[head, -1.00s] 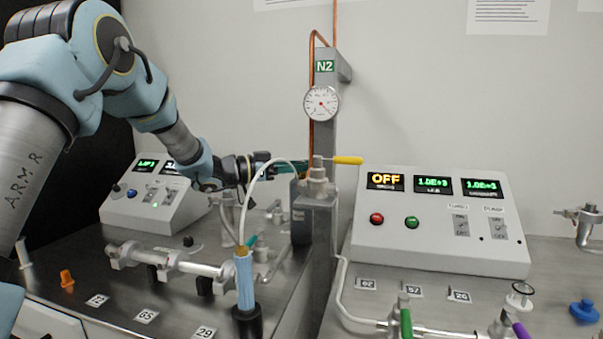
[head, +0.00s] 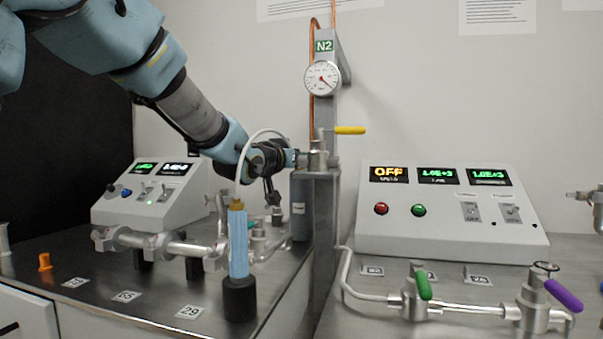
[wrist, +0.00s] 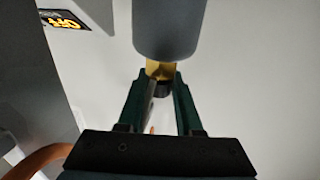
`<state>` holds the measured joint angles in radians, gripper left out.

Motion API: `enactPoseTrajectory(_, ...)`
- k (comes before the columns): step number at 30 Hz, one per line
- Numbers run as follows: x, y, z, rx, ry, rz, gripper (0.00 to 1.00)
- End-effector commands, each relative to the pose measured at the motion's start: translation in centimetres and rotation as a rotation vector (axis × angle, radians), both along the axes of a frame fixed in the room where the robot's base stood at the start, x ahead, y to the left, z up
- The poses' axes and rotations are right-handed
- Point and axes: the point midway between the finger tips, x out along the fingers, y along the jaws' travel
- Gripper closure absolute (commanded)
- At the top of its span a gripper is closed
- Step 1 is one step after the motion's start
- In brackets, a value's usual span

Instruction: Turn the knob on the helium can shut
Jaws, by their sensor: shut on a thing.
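The helium can is most likely the grey cylinder (head: 303,212) standing upright beside the grey post, left of the white control box. In the wrist view the grey can (wrist: 166,28) fills the top, with a brass neck (wrist: 158,68) and a small dark knob (wrist: 161,87) at its end. My gripper (wrist: 163,80) has its green fingers on both sides of the neck and knob, shut on the knob. In the head view my gripper (head: 298,159) is at the top of the can; the fingertips and knob are largely hidden there.
A grey post with a gauge (head: 322,78) and yellow-handled valve (head: 348,130) stands right beside the gripper. A blue wand (head: 238,245) with a white hose stands in front. Metal piping (head: 150,243) lies left; a control box (head: 440,215) stands right.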

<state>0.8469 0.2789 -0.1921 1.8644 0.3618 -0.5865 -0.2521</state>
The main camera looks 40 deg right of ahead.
Motion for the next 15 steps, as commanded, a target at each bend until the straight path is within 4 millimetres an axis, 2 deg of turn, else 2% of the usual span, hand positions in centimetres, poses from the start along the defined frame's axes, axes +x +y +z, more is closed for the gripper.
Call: enactPoseTrajectory(15, -0.02, -0.04, 0.1, -0.001, 0.0, 0.045, 1.0)
